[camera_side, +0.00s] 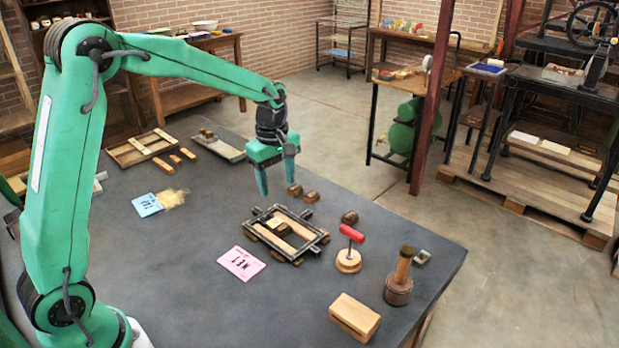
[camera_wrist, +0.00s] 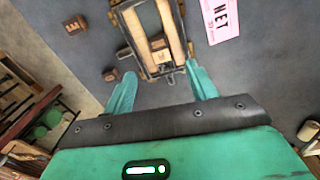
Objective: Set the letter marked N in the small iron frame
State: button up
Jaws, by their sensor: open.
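The small iron frame (camera_side: 285,235) lies on the dark table with pale wooden strips and a block (camera_side: 278,228) inside it. In the wrist view the frame (camera_wrist: 178,12) is ahead of my gripper (camera_wrist: 161,70), and the block in it (camera_wrist: 158,42) has a mark too small to read. Outside the frame are three brown letter blocks: one (camera_side: 350,217), which seems to show an E in the wrist view (camera_wrist: 75,25), and two others (camera_side: 312,197) (camera_side: 295,190). I cannot tell which is N. My gripper (camera_side: 277,186) is open and empty above the table, behind the frame.
A pink card (camera_side: 241,263) reading NET lies beside the frame; a blue card (camera_side: 147,204) lies farther left. A red-handled tool (camera_side: 350,250), a round wooden-handled tool (camera_side: 399,280) and a wooden block (camera_side: 354,317) stand at the right front. The table's front left is clear.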

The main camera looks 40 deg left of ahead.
jog(key=s+d+r+m+t, duration=0.2)
jog(key=s+r+m+t, duration=0.1)
jog(key=s+r+m, duration=0.65)
jog(key=s+d+m+t, duration=0.1)
jog(key=s+m, duration=0.6)
jog(key=s, duration=0.7)
jog(key=shift+s+d+r+t, duration=0.2)
jog(key=shift+s+t, duration=0.1)
jog(key=shift+t, duration=0.3)
